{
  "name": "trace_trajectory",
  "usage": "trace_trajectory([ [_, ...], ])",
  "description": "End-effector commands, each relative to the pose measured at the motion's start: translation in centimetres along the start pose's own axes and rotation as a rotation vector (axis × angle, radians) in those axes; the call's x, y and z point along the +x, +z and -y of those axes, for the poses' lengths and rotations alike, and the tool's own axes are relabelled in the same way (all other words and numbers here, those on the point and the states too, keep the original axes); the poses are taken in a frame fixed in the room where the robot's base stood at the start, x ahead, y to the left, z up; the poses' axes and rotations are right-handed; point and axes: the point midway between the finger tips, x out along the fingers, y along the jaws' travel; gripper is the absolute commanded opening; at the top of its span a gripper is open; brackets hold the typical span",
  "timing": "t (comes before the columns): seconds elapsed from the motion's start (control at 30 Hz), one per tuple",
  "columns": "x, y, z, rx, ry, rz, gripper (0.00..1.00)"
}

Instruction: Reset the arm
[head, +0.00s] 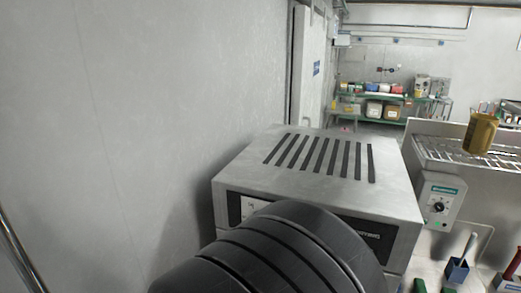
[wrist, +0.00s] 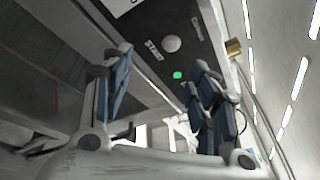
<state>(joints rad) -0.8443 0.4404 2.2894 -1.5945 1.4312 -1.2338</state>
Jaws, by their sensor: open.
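My gripper (wrist: 162,65) is open and empty in the wrist view, its two blue-padded fingers apart. Beyond the fingers is a dark control panel (wrist: 150,22) with a START label, a round pale button (wrist: 172,43) and a lit green light (wrist: 177,75). I cannot tell how far the fingertips are from the panel, and no contact is clear. In the head view, my dark arm covers part of the front of a silver metal machine (head: 395,185) with a slotted top. My gripper is hidden there.
A plain wall (head: 130,110) stands close on the left. To the right are a metal unit with a wire rack, a yellow container (head: 480,133) on it, and a grey control box (head: 439,200) with a dial. A blue holder (head: 457,271) stands below. Stocked shelves (head: 375,108) are far back.

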Motion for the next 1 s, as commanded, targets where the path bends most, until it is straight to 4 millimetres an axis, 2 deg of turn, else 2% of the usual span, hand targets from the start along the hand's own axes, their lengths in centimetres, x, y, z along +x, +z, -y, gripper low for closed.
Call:
trace_trajectory([
  [0.03,1.7,-3.5,1.8,0.152,-0.044,-0.122,0.54],
  [0.1,2.8,-8.2,4.5,0.387,-0.111,-0.297,0.54],
  [0.17,3.0,-12.5,6.2,0.603,-0.181,-0.443,0.54],
  [0.2,2.7,-15.1,7.1,0.75,-0.232,-0.535,0.54],
  [0.3,1.1,-21.1,8.0,1.129,-0.373,-0.747,0.54],
  [0.4,-1.3,-25.8,7.5,1.519,-0.533,-0.934,0.54],
  [0.53,-4.6,-29.3,5.4,2.027,-0.754,-1.142,0.54],
  [0.6,-5.9,-30.0,4.1,2.277,-0.868,-1.233,0.54],
  [0.7,-7.2,-29.9,2.8,2.571,-1.001,-1.339,0.54],
  [0.73,-7.5,-29.8,2.5,-2.632,1.031,1.36,0.54],
  [0.83,-8.1,-29.3,1.9,-2.472,0.98,1.257,0.54],
  [1.0,-8.4,-28.7,1.8,-2.375,0.951,1.203,0.54],
])
